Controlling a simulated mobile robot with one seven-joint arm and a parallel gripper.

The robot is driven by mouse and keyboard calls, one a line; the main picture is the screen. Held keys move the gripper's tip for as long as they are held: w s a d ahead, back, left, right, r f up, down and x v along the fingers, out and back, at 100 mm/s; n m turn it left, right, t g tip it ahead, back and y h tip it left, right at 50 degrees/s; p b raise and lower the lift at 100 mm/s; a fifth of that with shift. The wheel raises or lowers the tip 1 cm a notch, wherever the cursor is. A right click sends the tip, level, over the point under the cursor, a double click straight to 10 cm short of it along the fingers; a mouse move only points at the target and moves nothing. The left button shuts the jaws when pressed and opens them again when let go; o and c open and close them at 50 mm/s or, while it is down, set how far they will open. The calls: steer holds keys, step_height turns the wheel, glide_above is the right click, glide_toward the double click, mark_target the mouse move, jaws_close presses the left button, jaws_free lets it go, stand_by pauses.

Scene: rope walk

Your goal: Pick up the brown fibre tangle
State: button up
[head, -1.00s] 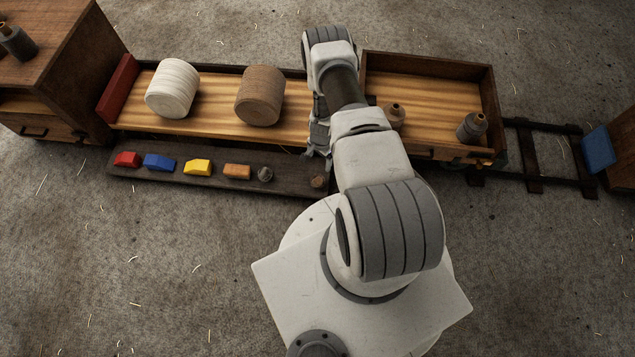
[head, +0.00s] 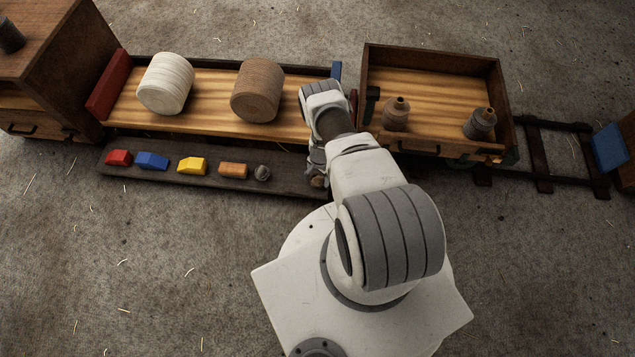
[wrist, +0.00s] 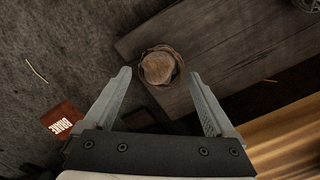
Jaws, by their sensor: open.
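The brown fibre tangle (wrist: 158,66) is a small round bundle lying on the dark plank (wrist: 215,40), near the plank's end. In the wrist view it sits just ahead of the fingertips, roughly centred between them. My gripper (wrist: 158,78) is open, with nothing between its fingers. In the head view my gripper (head: 316,170) is over the right end of the plank, and the tangle (head: 318,182) shows only in part beneath it. I cannot tell the exact height of the fingers above the plank.
Behind is a wagon with a white spool (head: 165,83) and brown spool (head: 257,90). Another wagon holds two bottles (head: 396,113).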

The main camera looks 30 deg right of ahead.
steer(key=shift+f, duration=0.7)
steer(key=shift+w, duration=0.1)
